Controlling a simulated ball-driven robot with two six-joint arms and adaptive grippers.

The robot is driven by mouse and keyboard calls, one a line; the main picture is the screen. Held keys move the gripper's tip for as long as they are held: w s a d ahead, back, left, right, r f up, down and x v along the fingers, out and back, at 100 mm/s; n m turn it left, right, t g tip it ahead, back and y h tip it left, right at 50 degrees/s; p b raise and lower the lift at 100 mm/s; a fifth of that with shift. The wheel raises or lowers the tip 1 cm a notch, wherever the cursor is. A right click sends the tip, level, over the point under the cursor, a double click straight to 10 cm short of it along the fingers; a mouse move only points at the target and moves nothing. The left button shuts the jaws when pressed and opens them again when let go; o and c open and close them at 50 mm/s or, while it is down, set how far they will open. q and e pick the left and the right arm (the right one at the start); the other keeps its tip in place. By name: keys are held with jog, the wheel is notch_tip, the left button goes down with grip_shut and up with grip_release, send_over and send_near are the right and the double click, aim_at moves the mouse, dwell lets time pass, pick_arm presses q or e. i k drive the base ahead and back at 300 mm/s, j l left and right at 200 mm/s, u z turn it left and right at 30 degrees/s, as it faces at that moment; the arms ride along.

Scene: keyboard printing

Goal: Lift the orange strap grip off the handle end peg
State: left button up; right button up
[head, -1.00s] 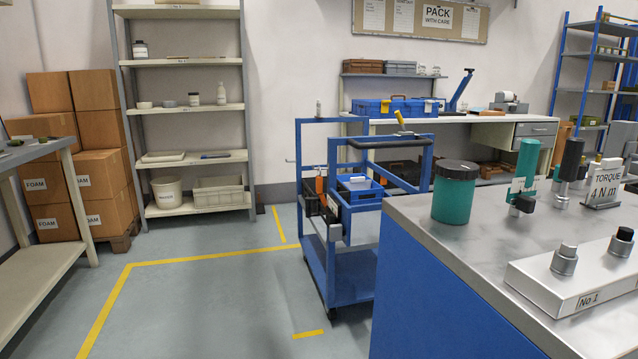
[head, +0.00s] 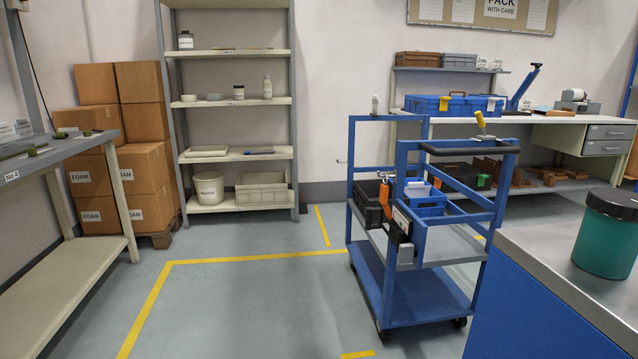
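A blue trolley (head: 400,298) stands right of the middle on the floor. An orange piece (head: 386,202), likely the strap grip, hangs upright at its near left side, beside a dark bin. Its top is close to a small fitting; I cannot tell just how it is hung or which peg holds it. The trolley's black handle bar (head: 468,150) runs across its near top. Neither of my grippers is in view.
A steel-topped blue bench (head: 560,262) with a green canister (head: 606,232) is close at the right. A shelf bench (head: 95,235) is at the left. Boxes, a rack and a blue-case bench stand behind. The floor (head: 240,305) left of the trolley is clear.

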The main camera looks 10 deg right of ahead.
aim_at(384, 187)
jog(key=i+j+u, duration=0.2)
jog(key=i, duration=0.75)
jog(key=i+j+u, duration=0.2)
jog(key=i, duration=0.75)
jog(key=i+z, duration=0.45)
jog(key=i+j+z, duration=0.25)
jog(key=i+z, duration=0.25)
jog(key=i+j+z, duration=0.3)
jog(key=z, duration=0.15)
